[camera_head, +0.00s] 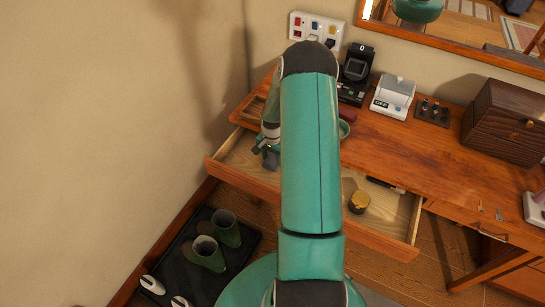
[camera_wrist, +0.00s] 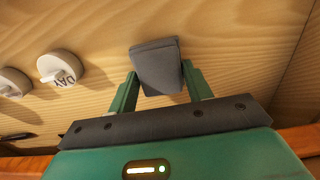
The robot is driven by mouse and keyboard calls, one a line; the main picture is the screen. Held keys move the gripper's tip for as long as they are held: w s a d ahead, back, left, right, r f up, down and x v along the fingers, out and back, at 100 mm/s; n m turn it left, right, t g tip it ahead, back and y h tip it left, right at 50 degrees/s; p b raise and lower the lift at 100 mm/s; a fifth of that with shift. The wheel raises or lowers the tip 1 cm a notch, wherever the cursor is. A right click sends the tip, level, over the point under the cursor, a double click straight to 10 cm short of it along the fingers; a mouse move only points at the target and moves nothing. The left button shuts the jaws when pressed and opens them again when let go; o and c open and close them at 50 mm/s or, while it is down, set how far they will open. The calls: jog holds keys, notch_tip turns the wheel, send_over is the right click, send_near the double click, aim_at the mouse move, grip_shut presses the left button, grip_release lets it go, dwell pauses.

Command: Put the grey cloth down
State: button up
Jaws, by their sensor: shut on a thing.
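The grey cloth is a small folded dark grey pad, seen in the wrist view (camera_wrist: 156,66) between my two green fingers. My gripper (camera_wrist: 160,82) is shut on it. In the head view my gripper (camera_head: 268,147) is over the left part of the open wooden drawer (camera_head: 236,156), partly hidden by my arm; the cloth (camera_head: 270,159) shows small and dark there. Pale wood grain fills the background behind the cloth in the wrist view. I cannot tell whether the cloth touches the drawer floor.
Two round pale objects, one marked DAY (camera_wrist: 60,68), lie left of the cloth in the wrist view. A gold-brown round tin (camera_head: 358,202) and a dark pen (camera_head: 385,185) are in the drawer's right part. The desk (camera_head: 410,140) holds a dark wooden box (camera_head: 508,122). Boots (camera_head: 226,228) stand below.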

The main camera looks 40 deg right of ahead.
aim_at(272, 158)
jog(key=shift+f, duration=0.1)
jog(key=o, duration=1)
jog(key=shift+c, duration=0.2)
notch_tip(272, 158, up, 13)
jog(key=s+a+r+n+t+h, duration=0.15)
jog(key=a+r+n, duration=0.45)
jog(key=a+r, duration=1.15)
jog(key=s+a+r+n+t, duration=0.2)
jog(key=s+a+r+n, duration=0.2)
jog(key=s+a, duration=0.3)
jog(key=s+a+r+n+t+y, duration=0.1)
jog(key=s+a+r+n+t, duration=0.1)
jog(key=s+a+r+n, duration=0.2)
jog(key=s+a+r, duration=0.3)
jog(key=s+a, duration=0.1)
jog(key=s, duration=0.1)
jog(key=shift+a+r, duration=0.15)
jog(key=shift+a, duration=0.1)
